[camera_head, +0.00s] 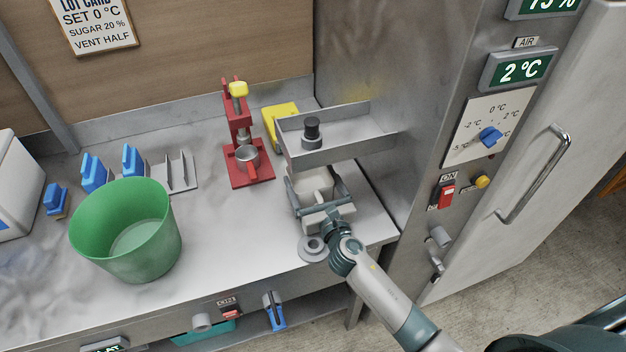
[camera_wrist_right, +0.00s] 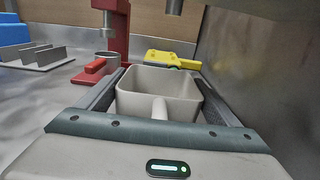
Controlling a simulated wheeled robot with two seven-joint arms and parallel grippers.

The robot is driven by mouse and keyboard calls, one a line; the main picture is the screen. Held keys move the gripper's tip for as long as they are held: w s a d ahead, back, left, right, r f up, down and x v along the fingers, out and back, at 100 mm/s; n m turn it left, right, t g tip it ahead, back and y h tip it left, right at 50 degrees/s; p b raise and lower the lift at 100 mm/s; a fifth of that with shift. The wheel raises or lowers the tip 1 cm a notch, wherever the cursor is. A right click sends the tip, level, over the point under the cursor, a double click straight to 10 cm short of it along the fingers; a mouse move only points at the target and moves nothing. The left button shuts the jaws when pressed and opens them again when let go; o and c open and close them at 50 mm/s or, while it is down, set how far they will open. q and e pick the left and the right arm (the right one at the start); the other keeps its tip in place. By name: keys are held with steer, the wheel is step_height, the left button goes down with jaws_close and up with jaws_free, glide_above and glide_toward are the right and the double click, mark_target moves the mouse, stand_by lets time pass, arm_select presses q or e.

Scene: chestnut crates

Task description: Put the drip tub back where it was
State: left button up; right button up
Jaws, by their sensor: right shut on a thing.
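The drip tub (camera_head: 314,182) is a small pale, square, open tub with a handle on its near side. It also shows in the right wrist view (camera_wrist_right: 158,108), upright and apparently empty. My right gripper (camera_head: 312,188) has its two fingers along opposite sides of the tub and is shut on it. The tub is just in front of and partly below a grey steel rack (camera_head: 340,150) at the counter's right end. I cannot tell whether its base touches the counter. My left gripper is out of view.
A red press (camera_head: 240,135) and a yellow item (camera_head: 281,118) stand behind and left. A grey ring-shaped piece (camera_head: 312,249) lies at the front edge, close to my wrist. The steel cabinet wall (camera_head: 375,90) closes the right side. A green bucket (camera_head: 127,235) stands left; the middle counter is clear.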

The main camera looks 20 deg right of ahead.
steer(key=shift+f, duration=0.15)
steer(key=o, duration=1)
steer(key=shift+s, duration=0.45)
steer(key=s, duration=0.3)
steer(key=s+b, duration=0.1)
steer(key=s, duration=0.3)
steer(key=s+b, duration=0.1)
steer(key=s, duration=0.3)
steer(key=shift+d, duration=0.25)
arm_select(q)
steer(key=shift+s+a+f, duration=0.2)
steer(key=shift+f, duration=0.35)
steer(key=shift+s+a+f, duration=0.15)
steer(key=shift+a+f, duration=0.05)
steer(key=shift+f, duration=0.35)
